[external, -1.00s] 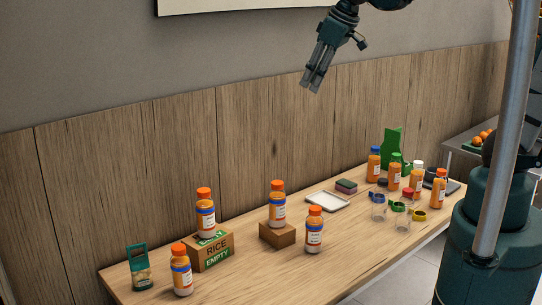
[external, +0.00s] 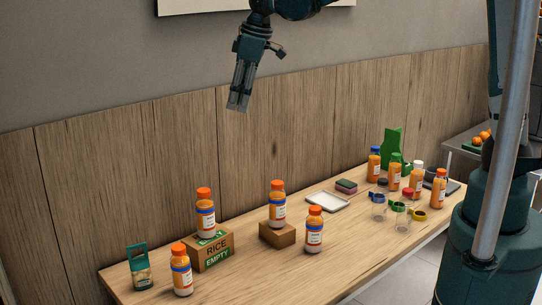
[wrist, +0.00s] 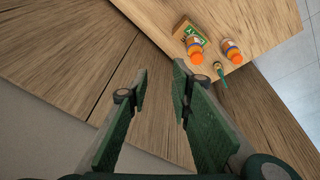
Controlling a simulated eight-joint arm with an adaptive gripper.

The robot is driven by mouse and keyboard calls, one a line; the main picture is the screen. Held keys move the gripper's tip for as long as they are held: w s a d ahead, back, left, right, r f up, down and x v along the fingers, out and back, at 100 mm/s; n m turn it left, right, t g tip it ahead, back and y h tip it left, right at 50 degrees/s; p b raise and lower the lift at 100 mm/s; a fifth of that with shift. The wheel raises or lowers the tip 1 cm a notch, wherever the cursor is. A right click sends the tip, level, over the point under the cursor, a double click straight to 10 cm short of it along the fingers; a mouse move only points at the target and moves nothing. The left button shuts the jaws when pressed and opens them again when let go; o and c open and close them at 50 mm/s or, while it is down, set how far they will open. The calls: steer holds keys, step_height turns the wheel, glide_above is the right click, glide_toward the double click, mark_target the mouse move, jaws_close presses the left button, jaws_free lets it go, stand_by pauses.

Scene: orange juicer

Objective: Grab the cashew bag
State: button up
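The cashew bag (external: 139,268) is a small green-topped packet with a pale lower part. It stands upright at the left end of the wooden table, left of a juice bottle. In the wrist view it appears as a small green shape (wrist: 220,73) near the table edge, beyond my fingers and to the right. My gripper (external: 237,107) is high above the table in front of the wall, up and to the right of the bag. In the wrist view a clear empty gap shows between my fingers (wrist: 160,70). Nothing is held.
An orange-capped bottle (external: 181,273) stands close beside the bag. Another (external: 205,216) stands on a rice box (external: 213,253). A bottle (external: 277,208) stands on a wooden block (external: 277,235), with another (external: 314,232) beside it. A white tray (external: 326,202) lies farther right.

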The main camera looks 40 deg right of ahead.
steer(key=w+a+f+n, duration=0.25)
steer(key=a+f, duration=0.25)
steer(key=a, duration=0.5)
steer(key=n+g+h+b, duration=0.1)
steer(key=n+g, duration=0.2)
steer(key=n, duration=0.1)
glide_above(136, 246)
steer(key=f, duration=2.2)
steer(key=shift+w+d+f, duration=0.15)
steer(key=shift+w, duration=0.2)
steer(key=shift+s+a+f, duration=0.1)
steer(key=shift+a+f, duration=0.1)
steer(key=shift+f, duration=0.1)
steer(key=shift+f, duration=1.2)
steer(key=shift+f, duration=0.1)
steer(key=shift+d+f, duration=0.15)
steer(key=shift+f, duration=2.35)
